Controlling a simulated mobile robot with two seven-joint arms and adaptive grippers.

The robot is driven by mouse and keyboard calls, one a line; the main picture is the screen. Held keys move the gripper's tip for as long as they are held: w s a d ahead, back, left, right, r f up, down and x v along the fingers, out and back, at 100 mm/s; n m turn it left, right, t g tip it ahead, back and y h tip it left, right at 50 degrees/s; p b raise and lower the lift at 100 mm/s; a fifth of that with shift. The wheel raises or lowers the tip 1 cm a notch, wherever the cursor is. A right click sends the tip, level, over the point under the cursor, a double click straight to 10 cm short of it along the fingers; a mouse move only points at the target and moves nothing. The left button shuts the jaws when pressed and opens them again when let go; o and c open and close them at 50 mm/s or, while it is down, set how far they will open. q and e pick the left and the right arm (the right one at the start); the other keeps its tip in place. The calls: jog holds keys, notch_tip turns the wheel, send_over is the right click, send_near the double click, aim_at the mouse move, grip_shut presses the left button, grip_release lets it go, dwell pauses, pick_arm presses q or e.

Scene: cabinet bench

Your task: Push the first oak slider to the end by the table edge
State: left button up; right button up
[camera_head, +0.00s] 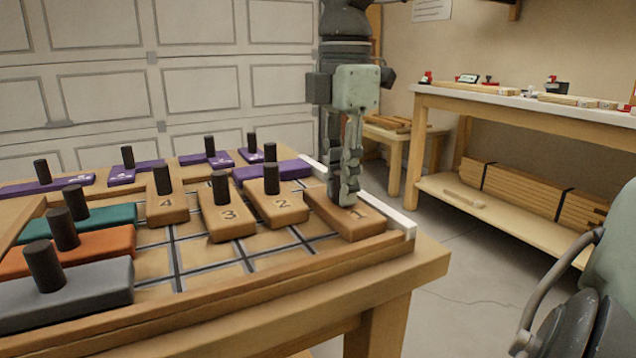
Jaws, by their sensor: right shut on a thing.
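The first oak slider (346,217), marked 1, is a light wooden block at the right end of the row of numbered sliders on the board. It lies lengthwise beside the white strip (402,217), with its numbered end close to the wooden front rail (290,265). I cannot tell whether it touches the rail. My right gripper (345,192) points straight down over this slider, its fingers shut on the slider's peg. The fingers hide the peg. My left gripper is not in view.
Oak sliders 2 (280,209), 3 (228,222) and 4 (165,208) stand to the left with dark pegs. Grey (85,290), orange (105,243), teal (115,215) and several purple sliders surround an open grid (205,256). A workbench (560,112) stands at right.

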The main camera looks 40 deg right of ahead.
jog(key=o, duration=0.9)
jog(key=shift+c, duration=0.2)
jog(key=shift+r, duration=0.1)
jog(key=shift+r+p, duration=2.7)
jog(key=shift+r, duration=1)
